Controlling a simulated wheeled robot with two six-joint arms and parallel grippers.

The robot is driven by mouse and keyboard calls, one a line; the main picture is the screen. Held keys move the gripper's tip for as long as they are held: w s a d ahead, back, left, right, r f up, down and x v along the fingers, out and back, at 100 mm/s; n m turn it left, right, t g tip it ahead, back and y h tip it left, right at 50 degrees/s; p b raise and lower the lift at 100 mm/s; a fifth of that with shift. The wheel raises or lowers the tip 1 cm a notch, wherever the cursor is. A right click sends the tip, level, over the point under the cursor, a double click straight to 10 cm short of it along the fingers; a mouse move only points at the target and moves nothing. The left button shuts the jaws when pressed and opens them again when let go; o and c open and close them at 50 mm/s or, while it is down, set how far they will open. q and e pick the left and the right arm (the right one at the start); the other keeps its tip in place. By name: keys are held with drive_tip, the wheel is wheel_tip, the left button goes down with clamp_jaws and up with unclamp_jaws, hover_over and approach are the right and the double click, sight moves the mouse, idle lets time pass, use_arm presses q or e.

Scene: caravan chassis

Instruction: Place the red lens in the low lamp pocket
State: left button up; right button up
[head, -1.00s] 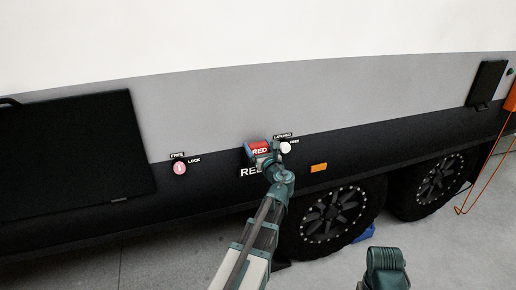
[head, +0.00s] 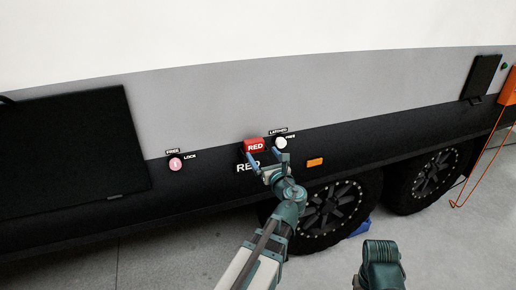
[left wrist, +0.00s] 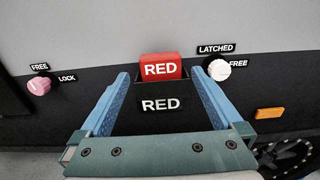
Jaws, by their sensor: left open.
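The red lens (head: 255,145), a red block marked RED, sits at the caravan's side above the printed RED label (head: 247,168). In the left wrist view the red lens (left wrist: 161,67) is seated in the dark lamp pocket (left wrist: 146,80), whose rim shows around its lower edge. My left gripper (head: 264,156) is open, just below and in front of the lens. In the left wrist view its blue fingers (left wrist: 161,88) stand apart on either side of the lens and do not touch it. My right gripper cannot be made out.
A white knob (head: 281,143) by LATCHED and FREE labels is close right of the lens. A pink knob (head: 176,164) by FREE and LOCK labels is to the left. An orange marker (head: 315,162) and black wheels (head: 330,212) lie to the right and below.

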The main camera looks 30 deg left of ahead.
use_arm(q)
drive_tip(key=shift+v, duration=1.3)
drive_tip(key=s+d+f+n+g+h, duration=0.3)
drive_tip(key=s+d+f+n, duration=0.15)
drive_tip(key=f+n, duration=0.25)
drive_tip(key=s+d+f+n+g+h, duration=0.3)
drive_tip(key=d+f+n, duration=0.3)
drive_tip(key=f+n, duration=0.1)
drive_tip(key=s+d+f+n+g+h, duration=0.3)
drive_tip(key=s+d, duration=0.3)
drive_tip(key=d, duration=0.2)
drive_tip(key=s+d+f+n+g+h, duration=0.2)
drive_tip(key=s+d+f+n, duration=0.3)
drive_tip(key=d, duration=0.4)
drive_tip(key=shift+s+d+g+h, duration=0.25)
drive_tip(key=shift+s+g+h, duration=0.25)
drive_tip(key=shift+h, duration=0.3)
drive_tip(key=shift+r, duration=0.15)
